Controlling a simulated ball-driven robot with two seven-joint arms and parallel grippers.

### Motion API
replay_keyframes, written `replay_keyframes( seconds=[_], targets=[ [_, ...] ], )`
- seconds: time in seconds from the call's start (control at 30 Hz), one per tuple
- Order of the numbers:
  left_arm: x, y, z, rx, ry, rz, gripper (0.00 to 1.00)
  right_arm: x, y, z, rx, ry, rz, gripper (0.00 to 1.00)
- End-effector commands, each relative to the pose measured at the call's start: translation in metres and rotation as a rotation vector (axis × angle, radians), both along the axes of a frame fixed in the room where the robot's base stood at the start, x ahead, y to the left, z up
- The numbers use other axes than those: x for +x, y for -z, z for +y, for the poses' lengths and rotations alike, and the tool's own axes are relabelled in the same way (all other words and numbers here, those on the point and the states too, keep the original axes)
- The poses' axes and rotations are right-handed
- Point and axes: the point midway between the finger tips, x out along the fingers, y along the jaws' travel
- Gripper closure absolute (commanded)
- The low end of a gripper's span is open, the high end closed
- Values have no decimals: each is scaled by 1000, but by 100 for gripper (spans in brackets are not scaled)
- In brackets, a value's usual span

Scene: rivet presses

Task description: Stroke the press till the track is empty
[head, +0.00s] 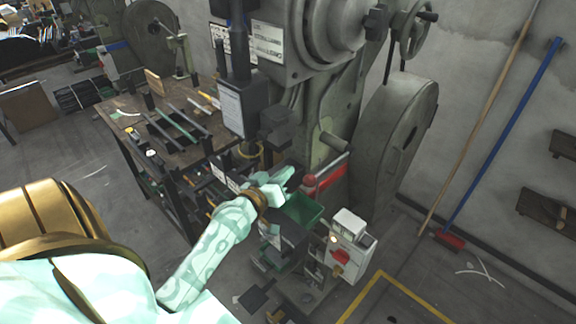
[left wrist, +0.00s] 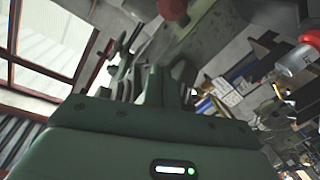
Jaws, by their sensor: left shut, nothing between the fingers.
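The large grey-green press (head: 345,95) stands in the middle of the head view, with its dark ram head (head: 243,105) on its left side. A red-ended lever (head: 325,177) sticks out low on its front. My left gripper (head: 290,174) is shut and empty just left of the lever's red end; I cannot tell whether they touch. In the left wrist view the gripper's dark body fills the lower part, and a red knob (left wrist: 173,9) shows at the top. I cannot make out the track or any parts on it. My right gripper is not in view.
A green bin (head: 303,210) sits below my left gripper, beside a white control box (head: 348,245) with a red button. A wooden bench (head: 165,150) with bars and racks stands left of the press. Yellow floor tape (head: 400,285) marks the right.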

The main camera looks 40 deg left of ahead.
Motion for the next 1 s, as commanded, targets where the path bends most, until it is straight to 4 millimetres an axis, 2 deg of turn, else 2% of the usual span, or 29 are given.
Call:
replay_keyframes(
  seconds=[0.37, 0.43, 0.6, 1.0],
  targets=[
    [80, 5, 6, -3, -1, -1, 100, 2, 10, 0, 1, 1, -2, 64],
    [74, 19, 0, -3, 1, 4, 100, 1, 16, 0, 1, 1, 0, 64],
    [67, 34, -9, 0, 1, 2, 100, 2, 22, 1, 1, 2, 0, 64],
    [64, 38, -12, 0, 1, 0, 100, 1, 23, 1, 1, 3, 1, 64]
  ],
)
